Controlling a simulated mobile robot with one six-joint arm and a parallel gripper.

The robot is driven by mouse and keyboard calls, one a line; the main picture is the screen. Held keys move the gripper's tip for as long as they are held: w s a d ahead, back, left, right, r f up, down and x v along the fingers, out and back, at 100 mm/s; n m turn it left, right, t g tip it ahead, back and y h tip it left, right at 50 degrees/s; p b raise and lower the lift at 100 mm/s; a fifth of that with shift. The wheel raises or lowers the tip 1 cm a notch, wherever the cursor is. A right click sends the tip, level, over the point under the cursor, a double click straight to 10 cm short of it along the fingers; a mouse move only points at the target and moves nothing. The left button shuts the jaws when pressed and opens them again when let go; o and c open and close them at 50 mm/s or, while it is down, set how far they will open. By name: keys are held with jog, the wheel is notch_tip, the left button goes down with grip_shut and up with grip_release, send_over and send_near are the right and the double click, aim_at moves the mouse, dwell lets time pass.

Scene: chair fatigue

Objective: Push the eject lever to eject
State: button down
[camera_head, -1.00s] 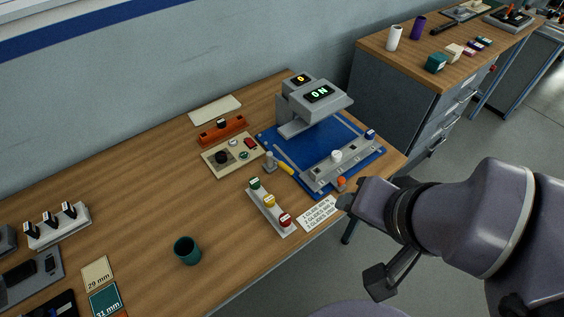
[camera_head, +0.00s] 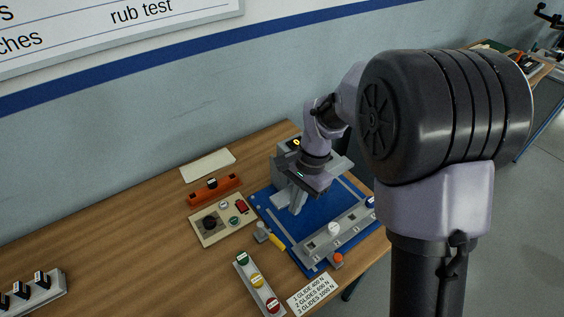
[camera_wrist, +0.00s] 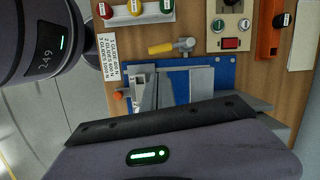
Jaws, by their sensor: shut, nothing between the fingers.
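A lever with a yellow handle (camera_head: 277,241) and a grey post (camera_head: 262,231) stands at the front left of the blue base plate (camera_head: 262,208). I can read no eject label on it. In the wrist view the yellow handle (camera_wrist: 161,48) lies near the top middle, beside the blue plate. My gripper (camera_head: 294,206) points down over the blue plate, in front of the grey machine (camera_head: 285,162), behind and right of the lever and apart from it. It is shut and empty. Its fingers (camera_wrist: 189,87) show over the blue plate in the wrist view. My arm hides much of the machine and its display.
A grey rail (camera_head: 325,240) with a white knob (camera_head: 334,229) and an orange knob (camera_head: 337,260) runs along the plate's right side. A control panel (camera_head: 222,230), an orange holder (camera_head: 214,189) and a button strip (camera_head: 257,284) lie to the left.

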aim_at(273, 237)
jog(key=shift+w+a+f, duration=0.15)
jog(key=shift+a+f, duration=0.05)
jog(key=shift+f, duration=0.35)
jog(key=shift+w+a+f, duration=0.15)
jog(key=shift+f, duration=0.35)
jog(key=b+x, duration=0.2)
jog(key=x, duration=0.3)
jog(key=b+x, duration=0.2)
jog(key=x, duration=0.3)
jog(key=shift+s, duration=0.25)
jog(key=shift+m, duration=0.3)
